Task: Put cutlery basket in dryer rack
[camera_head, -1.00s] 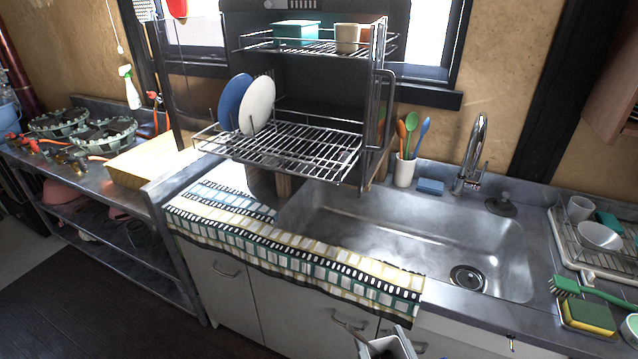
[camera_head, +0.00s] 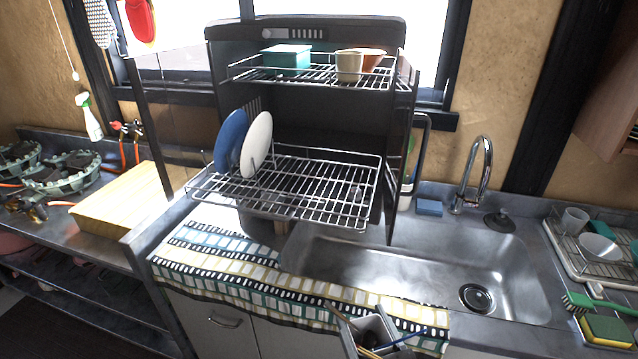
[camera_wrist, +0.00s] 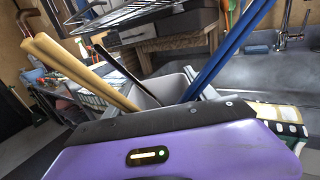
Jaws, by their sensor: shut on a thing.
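The cutlery basket (camera_head: 376,331) is a small grey open-topped container at the bottom edge of the head view, in front of the towel-covered counter. It holds tan, dark and blue utensils. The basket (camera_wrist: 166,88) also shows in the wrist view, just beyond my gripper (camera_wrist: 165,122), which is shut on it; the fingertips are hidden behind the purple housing. The dryer rack (camera_head: 318,205) is a dark open cabinet with wire shelves. Its lower shelf carries a blue plate (camera_head: 230,141) and a white plate (camera_head: 257,143) upright at the left; its middle and right are bare.
The upper shelf (camera_head: 318,76) holds a teal box (camera_head: 287,59), a cream cup (camera_head: 349,66) and an orange bowl (camera_head: 371,60). A dark side handle (camera_head: 424,150) juts out at right. The sink (camera_head: 440,260) lies below right, with a faucet (camera_head: 480,175). A striped towel (camera_head: 230,262) covers the counter's front.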

